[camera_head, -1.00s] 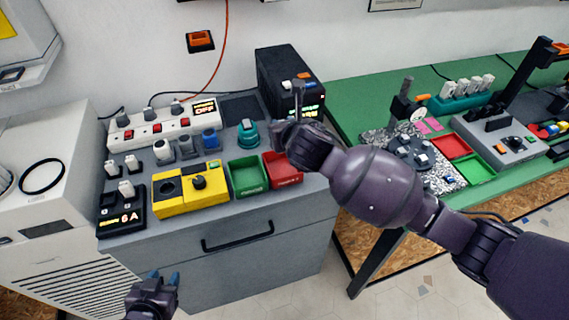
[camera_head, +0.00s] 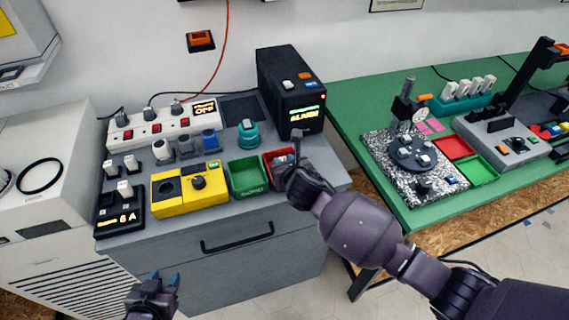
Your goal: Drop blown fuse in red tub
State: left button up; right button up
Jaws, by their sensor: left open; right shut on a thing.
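The red tub (camera_head: 269,163) stands at the right front of the grey cabinet top, beside the green tub (camera_head: 248,187). My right gripper (camera_head: 291,162) is at the red tub's right side and over it, hiding much of it. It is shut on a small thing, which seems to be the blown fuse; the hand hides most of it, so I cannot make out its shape. My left gripper (camera_head: 164,279) is open and empty, low in front of the cabinet, far from the tubs.
A yellow tester (camera_head: 190,190) and a black meter (camera_head: 120,215) stand left of the tubs. Behind are a teal round piece (camera_head: 248,133), a white power strip (camera_head: 165,124) and a black box (camera_head: 291,90) with a lit display. A green table (camera_head: 350,110) with other equipment stands at right.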

jog(key=shift+f, duration=0.1)
jog(key=o, duration=0.9)
jog(key=shift+s+r, duration=0.1)
jog(key=shift+r, duration=0.1)
jog(key=p+v, duration=0.1)
jog(key=v, duration=1.1)
jog(key=shift+f, duration=0.1)
